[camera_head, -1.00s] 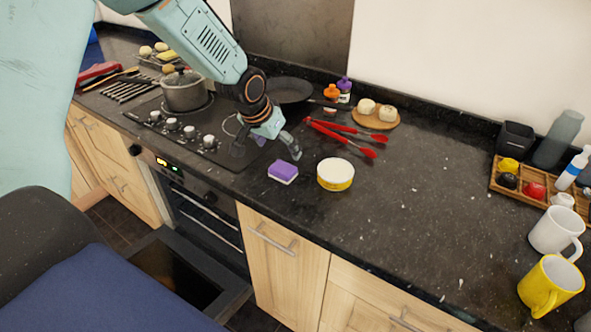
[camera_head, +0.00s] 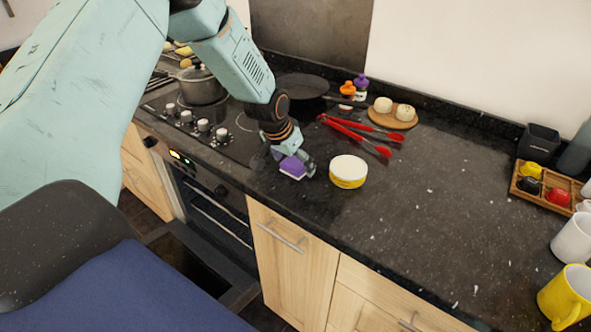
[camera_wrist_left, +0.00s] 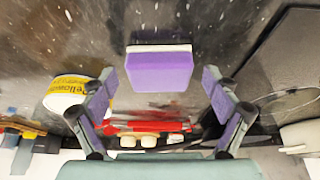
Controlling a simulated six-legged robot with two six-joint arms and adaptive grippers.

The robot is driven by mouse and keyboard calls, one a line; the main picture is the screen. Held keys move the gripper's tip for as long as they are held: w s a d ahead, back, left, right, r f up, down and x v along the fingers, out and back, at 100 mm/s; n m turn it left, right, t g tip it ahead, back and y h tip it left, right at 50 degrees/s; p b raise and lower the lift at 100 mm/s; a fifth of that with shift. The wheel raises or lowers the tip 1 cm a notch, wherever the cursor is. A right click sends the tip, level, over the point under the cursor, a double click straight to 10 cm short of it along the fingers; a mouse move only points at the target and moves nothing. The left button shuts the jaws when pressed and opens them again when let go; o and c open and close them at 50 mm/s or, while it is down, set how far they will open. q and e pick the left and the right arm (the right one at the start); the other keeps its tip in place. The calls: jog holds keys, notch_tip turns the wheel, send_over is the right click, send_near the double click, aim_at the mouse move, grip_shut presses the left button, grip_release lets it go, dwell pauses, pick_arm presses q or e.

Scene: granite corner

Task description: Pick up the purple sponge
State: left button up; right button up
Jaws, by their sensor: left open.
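The purple sponge (camera_head: 292,167), with a white layer on one side, lies on the dark granite counter near its front edge, just right of the hob. My left gripper (camera_head: 291,159) is right at the sponge in the head view and partly covers it. In the left wrist view the sponge (camera_wrist_left: 160,70) shows between and beyond the two spread fingers of my left gripper (camera_wrist_left: 158,92). Clear gaps show on both sides of the sponge, so the jaws are open around or just above it. My right gripper is not in view.
A yellow and white round tub (camera_head: 348,172) stands close to the right of the sponge. Red tongs (camera_head: 355,135) lie behind it. A pot (camera_head: 201,87) and a pan (camera_head: 301,86) stand on the hob. The counter to the right is mostly clear up to the mugs (camera_head: 568,292).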

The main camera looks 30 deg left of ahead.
aim_at(294, 164)
pick_arm(q)
jog(key=shift+s+a, duration=0.1)
jog(key=shift+a, duration=0.25)
jog(key=shift+d+r, duration=0.2)
jog(key=shift+d, duration=0.35)
jog(key=c, duration=0.5)
jog(key=shift+c, duration=0.7)
jog(key=shift+a+f, duration=0.1)
jog(key=shift+c, duration=0.7)
jog(key=shift+a, duration=0.2)
jog(key=shift+c, duration=1.1)
jog(key=shift+d+r, duration=0.2)
jog(key=shift+r, duration=0.15)
notch_tip(294, 164, up, 9)
jog(key=p, duration=0.1)
jog(key=shift+r, duration=0.15)
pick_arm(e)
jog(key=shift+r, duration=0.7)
